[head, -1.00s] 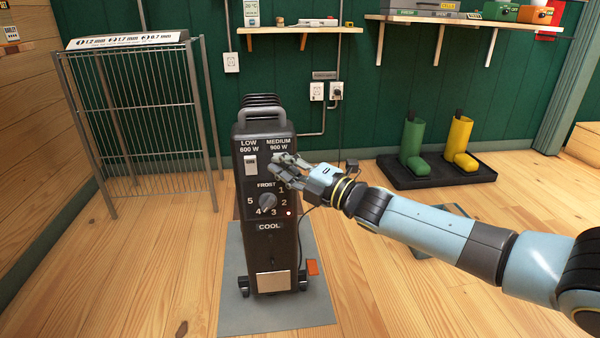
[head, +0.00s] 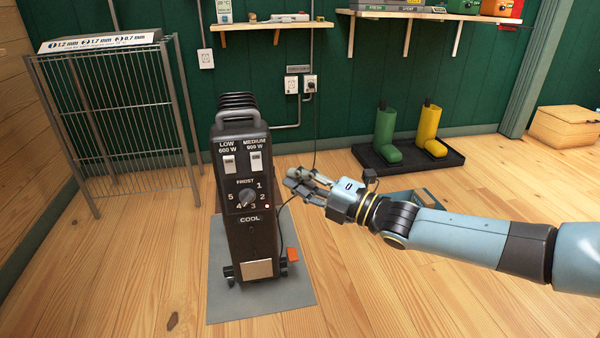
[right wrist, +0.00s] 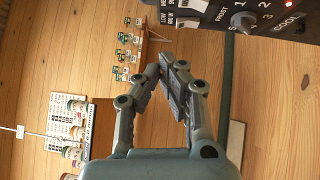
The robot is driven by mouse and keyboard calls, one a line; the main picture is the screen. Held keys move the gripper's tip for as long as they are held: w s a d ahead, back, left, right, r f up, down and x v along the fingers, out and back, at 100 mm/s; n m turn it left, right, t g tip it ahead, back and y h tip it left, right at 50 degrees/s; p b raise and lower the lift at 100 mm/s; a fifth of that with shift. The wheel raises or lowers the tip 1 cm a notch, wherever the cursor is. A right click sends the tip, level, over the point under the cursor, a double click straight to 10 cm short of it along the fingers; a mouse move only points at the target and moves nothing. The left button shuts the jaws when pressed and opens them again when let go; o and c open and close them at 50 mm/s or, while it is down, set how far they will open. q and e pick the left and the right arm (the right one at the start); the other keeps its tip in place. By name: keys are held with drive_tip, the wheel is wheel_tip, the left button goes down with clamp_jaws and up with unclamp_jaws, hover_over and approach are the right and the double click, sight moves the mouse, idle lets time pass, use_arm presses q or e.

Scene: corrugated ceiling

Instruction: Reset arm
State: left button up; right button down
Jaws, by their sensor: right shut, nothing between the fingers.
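My right gripper (head: 298,184) is at the right of the black heater (head: 250,205) in the head view, apart from its control panel. Its fingers are closed together and empty, as the right wrist view (right wrist: 172,72) also shows. The heater stands upright on a grey mat (head: 215,290). Its panel has two white switches, LOW (head: 229,164) and MEDIUM (head: 256,161), and a round dial (head: 247,197) below them. A small red light glows beside the dial. Part of the panel shows at the top right of the right wrist view. My left gripper is not in view.
A wire rack (head: 115,120) stands at the left. A dark tray (head: 408,160) holds a green boot (head: 386,135) and a yellow boot (head: 430,130). A wooden crate (head: 562,127) is at the far right. A cable runs near my right gripper.

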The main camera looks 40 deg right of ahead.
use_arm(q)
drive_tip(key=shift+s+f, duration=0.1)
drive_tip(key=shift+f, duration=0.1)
use_arm(e)
drive_tip(key=shift+s, duration=0.15)
idle(0.3)
drive_tip(key=s+a+f+m+g+h, duration=0.35)
drive_tip(key=s+f+m+g, duration=0.4)
drive_tip(key=s+f, duration=0.5)
drive_tip(key=s+a+f+m+g+h, duration=0.2)
drive_tip(key=s+a+f+m+g, duration=0.35)
drive_tip(key=s+f+m, duration=0.55)
use_arm(q)
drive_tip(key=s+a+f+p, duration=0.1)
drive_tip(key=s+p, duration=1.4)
drive_tip(key=p, duration=0.1)
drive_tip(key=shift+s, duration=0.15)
use_arm(e)
drive_tip(key=s+f+m+g, duration=0.1)
drive_tip(key=s+g, duration=0.1)
drive_tip(key=s, duration=1)
drive_tip(key=s+d+f+m+g, duration=0.1)
drive_tip(key=s+f+m+g, duration=0.1)
drive_tip(key=s, duration=1.1)
drive_tip(key=shift+d+f+g, duration=0.15)
drive_tip(key=shift+g, duration=0.45)
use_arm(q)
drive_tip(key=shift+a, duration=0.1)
